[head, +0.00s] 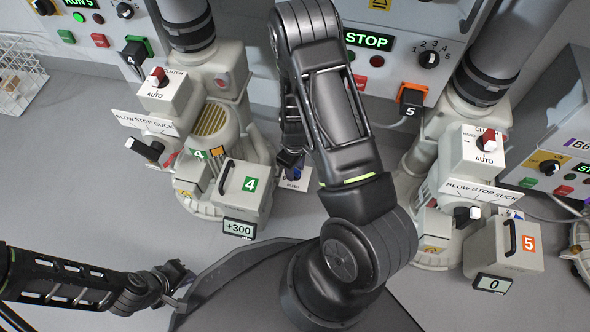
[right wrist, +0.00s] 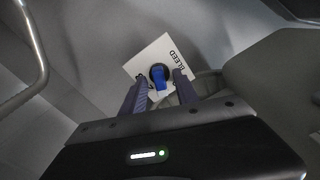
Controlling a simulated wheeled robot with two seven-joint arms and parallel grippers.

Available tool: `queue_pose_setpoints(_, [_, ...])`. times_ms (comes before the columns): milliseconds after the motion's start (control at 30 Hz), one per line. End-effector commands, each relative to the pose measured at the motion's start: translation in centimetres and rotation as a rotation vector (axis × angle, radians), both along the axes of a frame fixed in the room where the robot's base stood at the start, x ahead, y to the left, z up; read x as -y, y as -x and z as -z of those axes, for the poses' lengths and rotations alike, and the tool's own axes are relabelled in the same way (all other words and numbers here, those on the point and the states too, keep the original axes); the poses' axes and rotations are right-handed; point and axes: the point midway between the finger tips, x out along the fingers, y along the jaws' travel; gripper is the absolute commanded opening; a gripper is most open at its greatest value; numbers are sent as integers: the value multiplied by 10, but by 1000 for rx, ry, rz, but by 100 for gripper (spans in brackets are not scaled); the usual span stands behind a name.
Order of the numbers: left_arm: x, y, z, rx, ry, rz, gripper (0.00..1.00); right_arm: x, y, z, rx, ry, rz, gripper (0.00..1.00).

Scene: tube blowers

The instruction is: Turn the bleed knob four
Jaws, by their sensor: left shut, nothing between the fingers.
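The bleed knob is a blue knob (right wrist: 159,77) on a black round base, on a white plate (right wrist: 148,57) marked BLEED, in the right wrist view. My right gripper (right wrist: 161,84) is open, with one finger on each side of the knob and small gaps showing. In the head view, the blue knob (head: 294,173) shows beside unit four, partly hidden by my right gripper (head: 290,158). Unit four (head: 237,187) has a green 4 label, and its display (head: 239,228) reads +300. My left gripper (head: 178,283) is shut and empty at the lower left.
Unit five (head: 513,243) stands at the right, its display (head: 492,284) reading 0. Both units have BLOW STOP SUCK levers and selector knobs. Wall panels at the back carry buttons and a STOP display (head: 368,40). Grey floor at the left is clear, with a wire basket (head: 18,78).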

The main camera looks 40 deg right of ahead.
Motion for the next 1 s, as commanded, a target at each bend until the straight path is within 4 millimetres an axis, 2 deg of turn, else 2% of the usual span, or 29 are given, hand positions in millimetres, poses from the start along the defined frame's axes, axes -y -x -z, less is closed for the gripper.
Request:
queue_pose_setpoints(267, [0, 0, 0, 1, 0, 0, 0, 0, 0, 1, 1, 0, 1, 36])
queue_pose_setpoints(700, [0, 0, 0, 1, 0, 0, 0, 0, 0, 0, 1, 1, 1, 0])
queue_pose_setpoints(1000, [0, 0, 0, 1, 0, 0, 0, 0, 0, 0, 1, 0, 1, 0])
